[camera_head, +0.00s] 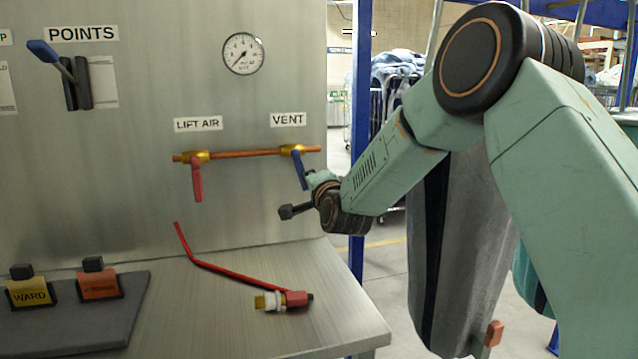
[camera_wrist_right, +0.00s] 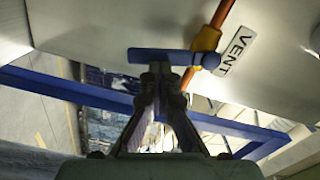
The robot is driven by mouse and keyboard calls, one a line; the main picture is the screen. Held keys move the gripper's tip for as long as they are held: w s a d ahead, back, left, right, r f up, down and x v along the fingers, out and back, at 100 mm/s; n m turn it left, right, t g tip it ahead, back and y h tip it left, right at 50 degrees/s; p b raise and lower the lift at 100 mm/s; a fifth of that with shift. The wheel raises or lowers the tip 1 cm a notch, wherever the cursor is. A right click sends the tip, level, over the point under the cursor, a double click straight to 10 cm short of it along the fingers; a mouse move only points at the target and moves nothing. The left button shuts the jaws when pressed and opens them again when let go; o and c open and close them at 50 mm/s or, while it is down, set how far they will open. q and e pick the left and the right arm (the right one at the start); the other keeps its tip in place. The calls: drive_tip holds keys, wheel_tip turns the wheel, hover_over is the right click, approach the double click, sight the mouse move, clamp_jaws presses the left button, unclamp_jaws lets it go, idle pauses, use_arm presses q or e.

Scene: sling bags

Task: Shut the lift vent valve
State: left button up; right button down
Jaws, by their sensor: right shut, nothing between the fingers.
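The vent valve (camera_head: 292,150) is a brass body on a copper pipe under the VENT label. Its blue lever (camera_head: 299,172) hangs down, slightly tilted, across the pipe's line. My right gripper (camera_head: 308,175) is at the lever's right side, partly hidden by my wrist in the head view. In the right wrist view, the shut fingertips (camera_wrist_right: 160,70) meet or nearly meet the blue lever (camera_wrist_right: 150,56) near its middle; contact is hard to tell. Nothing is between the fingers. The brass body also shows there (camera_wrist_right: 207,40). My left gripper is out of view.
The red-levered lift air valve (camera_head: 197,180) is on the same pipe, left. A gauge (camera_head: 244,53) and a blue-handled POINTS lever (camera_head: 58,62) are on the panel. A red hose (camera_head: 230,271) lies on the bench. Hanging bags (camera_head: 465,240) are at right, beyond a blue post (camera_head: 357,240).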

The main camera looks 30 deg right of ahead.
drive_tip(key=shift+w+a+r+m+b, duration=0.2)
drive_tip(key=shift+a+m+b, duration=0.35)
drive_tip(key=shift+m, duration=0.3)
drive_tip(key=shift+w+a+r+m+b, duration=0.15)
drive_tip(key=shift+a+m+b, duration=0.15)
drive_tip(key=shift+m+b, duration=0.45)
drive_tip(key=c, duration=2.1)
unclamp_jaws()
drive_tip(key=shift+f, duration=0.1)
drive_tip(key=o, duration=0.5)
drive_tip(key=shift+c, duration=0.2)
drive_tip(key=o, duration=0.6)
drive_tip(key=shift+w+a+f, duration=0.15)
drive_tip(key=shift+w+f, duration=0.35)
drive_tip(key=o, duration=0.6)
drive_tip(key=shift+s, duration=0.25)
drive_tip(key=o, duration=0.3)
drive_tip(key=shift+w+f, duration=0.1)
drive_tip(key=shift+w, duration=0.05)
